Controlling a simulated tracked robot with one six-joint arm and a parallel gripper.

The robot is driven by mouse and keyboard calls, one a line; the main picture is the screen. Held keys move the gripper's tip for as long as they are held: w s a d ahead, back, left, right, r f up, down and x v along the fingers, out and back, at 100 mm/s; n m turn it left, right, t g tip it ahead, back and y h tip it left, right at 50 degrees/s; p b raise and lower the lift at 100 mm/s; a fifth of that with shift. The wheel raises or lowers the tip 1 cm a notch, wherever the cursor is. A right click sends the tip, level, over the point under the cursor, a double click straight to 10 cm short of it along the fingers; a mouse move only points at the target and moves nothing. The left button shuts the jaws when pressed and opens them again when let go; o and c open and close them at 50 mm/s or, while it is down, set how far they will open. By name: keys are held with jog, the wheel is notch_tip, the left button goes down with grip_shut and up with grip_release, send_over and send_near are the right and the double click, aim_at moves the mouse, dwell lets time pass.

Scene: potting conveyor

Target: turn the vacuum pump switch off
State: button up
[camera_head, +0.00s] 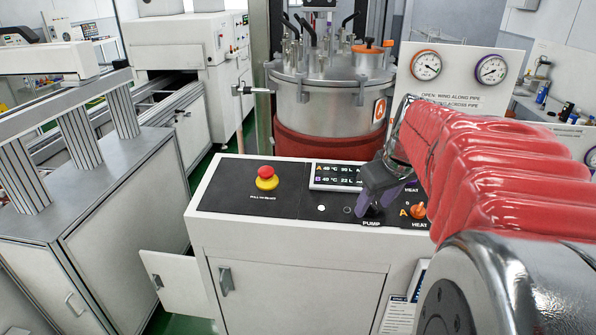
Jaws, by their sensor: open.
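The white control cabinet (300,240) has a black sloped panel on top with a "PUMP" label (371,223) near its front edge. My gripper (371,208), dark with purplish fingers, reaches down from the right to just above that label. It is open, and its fingers cover the spot where the pump switch would sit, so the switch and its position are hidden. I cannot tell whether the fingers touch the switch. A small white round lamp or button (320,208) and a dark round one (347,210) lie left of the fingers.
An orange heat knob (418,211) marked A is close right of my gripper. A red stop button on yellow (267,178) is on the panel's left. A steel vessel (330,95) and a gauge board (455,98) stand behind. A cabinet door (180,284) hangs open at lower left.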

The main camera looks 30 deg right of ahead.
jog(key=v, duration=1.3)
jog(key=shift+r, duration=0.15)
jog(key=shift+s+a, duration=0.15)
jog(key=shift+s, duration=0.05)
